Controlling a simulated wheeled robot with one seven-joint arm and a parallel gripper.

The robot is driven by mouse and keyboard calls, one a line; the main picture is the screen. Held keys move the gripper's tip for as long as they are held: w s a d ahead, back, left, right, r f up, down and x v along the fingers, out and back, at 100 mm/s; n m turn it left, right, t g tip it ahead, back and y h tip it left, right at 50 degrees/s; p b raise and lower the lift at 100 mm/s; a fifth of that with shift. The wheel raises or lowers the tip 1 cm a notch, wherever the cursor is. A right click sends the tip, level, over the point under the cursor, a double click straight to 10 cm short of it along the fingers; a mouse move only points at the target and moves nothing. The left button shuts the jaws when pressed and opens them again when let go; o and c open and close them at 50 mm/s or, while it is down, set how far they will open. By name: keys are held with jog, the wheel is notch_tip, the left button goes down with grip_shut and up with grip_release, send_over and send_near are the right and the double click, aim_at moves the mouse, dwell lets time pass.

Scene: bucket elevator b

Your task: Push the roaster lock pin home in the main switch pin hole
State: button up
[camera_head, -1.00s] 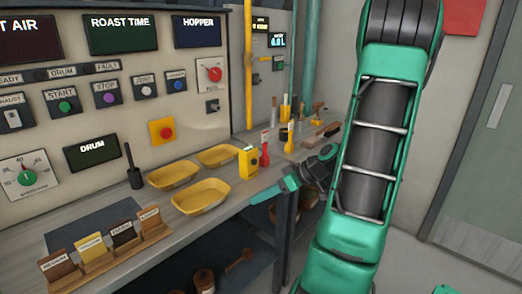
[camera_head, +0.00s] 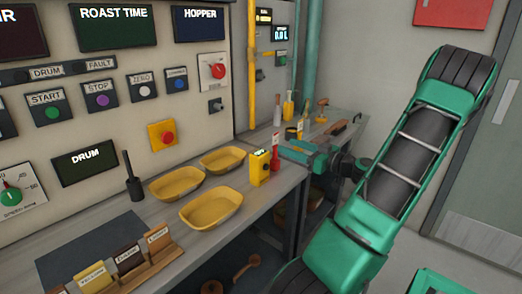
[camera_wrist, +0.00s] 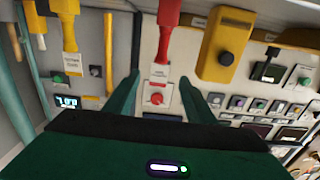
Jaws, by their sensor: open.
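The red lock pin (camera_head: 275,160) with a white tag stands on the bench beside a yellow device. In the wrist view the red pin (camera_wrist: 168,20) hangs in from the top, its tag (camera_wrist: 160,70) in line with the gap between my fingers. My gripper (camera_head: 291,152) is open and empty, just right of the pin; its fingers also show in the wrist view (camera_wrist: 160,95). I cannot tell whether they touch the pin. The main switch (camera_head: 215,71) is a red knob on a white plate on the panel, with a small dark fitting below; its hole is not clear.
A yellow device (camera_head: 259,167) stands close left of the pin. Yellow trays (camera_head: 211,207) and a card holder (camera_head: 150,262) occupy the bench further left. Brushes and bottles (camera_head: 305,115) stand behind my gripper. A yellow pipe (camera_head: 251,65) runs up beside the panel.

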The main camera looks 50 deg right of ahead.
aim_at(276, 140)
jog(key=w, duration=0.6)
jog(key=shift+a, duration=0.1)
jog(key=w, duration=0.5)
jog(key=shift+w+a+f, duration=0.1)
jog(key=shift+a+f, duration=0.1)
jog(key=shift+f, duration=0.05)
jog(key=c, duration=1.3)
jog(key=shift+o, duration=0.2)
jog(key=shift+r, duration=0.15)
